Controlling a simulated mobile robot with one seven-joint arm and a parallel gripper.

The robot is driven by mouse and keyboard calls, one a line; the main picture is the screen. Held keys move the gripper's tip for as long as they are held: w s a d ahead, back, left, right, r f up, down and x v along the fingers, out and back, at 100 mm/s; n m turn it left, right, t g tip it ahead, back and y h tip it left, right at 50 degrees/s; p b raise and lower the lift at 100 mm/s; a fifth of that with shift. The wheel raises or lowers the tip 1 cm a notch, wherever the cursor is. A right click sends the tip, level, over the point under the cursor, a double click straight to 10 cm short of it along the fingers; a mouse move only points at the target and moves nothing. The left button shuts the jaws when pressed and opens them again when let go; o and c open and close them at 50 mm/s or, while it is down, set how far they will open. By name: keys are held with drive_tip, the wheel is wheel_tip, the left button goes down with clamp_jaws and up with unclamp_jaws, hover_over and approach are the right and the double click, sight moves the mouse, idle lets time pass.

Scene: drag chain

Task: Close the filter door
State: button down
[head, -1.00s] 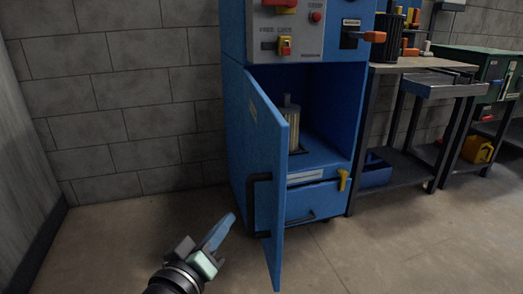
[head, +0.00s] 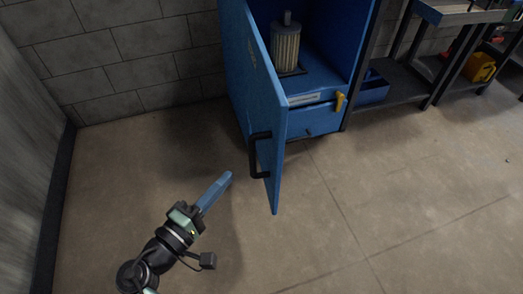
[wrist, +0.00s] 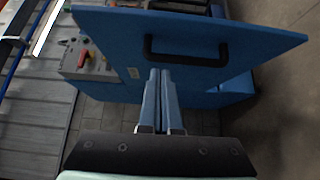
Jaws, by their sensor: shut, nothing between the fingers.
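The blue filter door (head: 265,110) stands open, hinged at the left side of the blue cabinet (head: 340,30) and swung out toward me. Its black handle (head: 256,155) is on the outer face, near the free edge. The handle also shows in the wrist view (wrist: 186,50), with the door (wrist: 110,25) across the top. My gripper (head: 228,175) is shut and empty, with blue fingers, left of the door's outer face and apart from the handle in the head view. In the wrist view the fingertips (wrist: 159,73) appear just below and left of the handle. A cylindrical filter (head: 286,45) stands inside the cabinet.
A yellow latch (head: 339,102) sits on the cabinet front below the opening. A workbench with a lower shelf (head: 405,82) stands to the right. A grey wall (head: 35,120) runs along the left. The floor (head: 120,170) around my gripper is clear.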

sight(272, 145)
drive_tip(key=b+x, duration=0.1)
drive_tip(key=x, duration=0.6)
drive_tip(key=shift+w+d, duration=0.15)
drive_tip(key=shift+w, duration=0.1)
drive_tip(key=d, duration=0.2)
drive_tip(key=shift+w+d, duration=0.4)
drive_tip(key=shift+d, duration=0.55)
